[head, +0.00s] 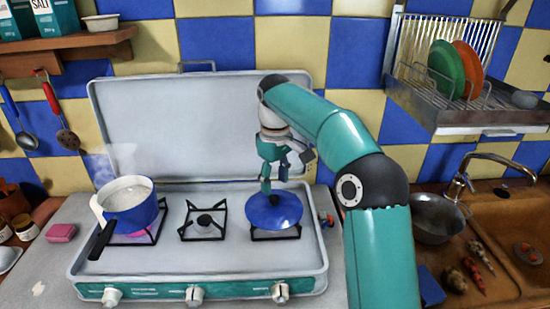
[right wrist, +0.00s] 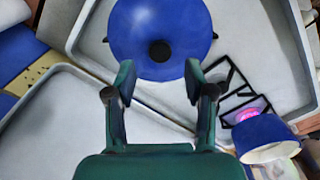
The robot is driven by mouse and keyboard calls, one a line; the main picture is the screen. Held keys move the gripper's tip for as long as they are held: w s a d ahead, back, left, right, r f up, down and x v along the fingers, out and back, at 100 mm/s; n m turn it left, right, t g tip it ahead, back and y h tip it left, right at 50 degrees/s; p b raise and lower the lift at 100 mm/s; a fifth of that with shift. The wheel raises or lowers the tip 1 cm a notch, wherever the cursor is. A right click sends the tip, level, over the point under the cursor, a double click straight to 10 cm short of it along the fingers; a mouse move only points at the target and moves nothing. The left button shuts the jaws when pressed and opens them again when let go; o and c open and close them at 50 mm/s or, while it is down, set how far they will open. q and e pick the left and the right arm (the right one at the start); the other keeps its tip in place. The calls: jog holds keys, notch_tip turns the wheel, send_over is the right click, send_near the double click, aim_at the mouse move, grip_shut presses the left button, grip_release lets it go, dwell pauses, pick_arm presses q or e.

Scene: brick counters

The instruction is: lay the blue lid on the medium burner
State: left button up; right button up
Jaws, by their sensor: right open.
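The blue lid (head: 274,213) appears to lie over the right-hand burner (head: 276,234) of the stove, hiding most of its black grate. My right gripper (head: 275,184) is open, pointing down just above the lid. In the right wrist view the lid (right wrist: 160,22) shows its dark knob (right wrist: 160,51) just beyond the parted fingertips (right wrist: 160,75), with nothing held between them. The middle burner (head: 203,222) is bare. The left burner (head: 140,236) bears a blue pot (head: 133,218). Which burner is the medium one I cannot tell. My left gripper is out of view.
The stove's raised cover (head: 180,125) stands behind the burners. The steaming pot has a black handle (head: 101,241) toward the front left. A pink sponge (head: 61,232) lies left of the stove. A dish rack (head: 450,95) hangs at upper right above a sink (head: 512,222).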

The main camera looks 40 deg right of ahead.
aim_at(275, 198)
notch_tip(275, 198, up, 7)
jog(key=p, duration=0.1)
jog(key=shift+f+p, duration=0.2)
jog(key=shift+p, duration=0.15)
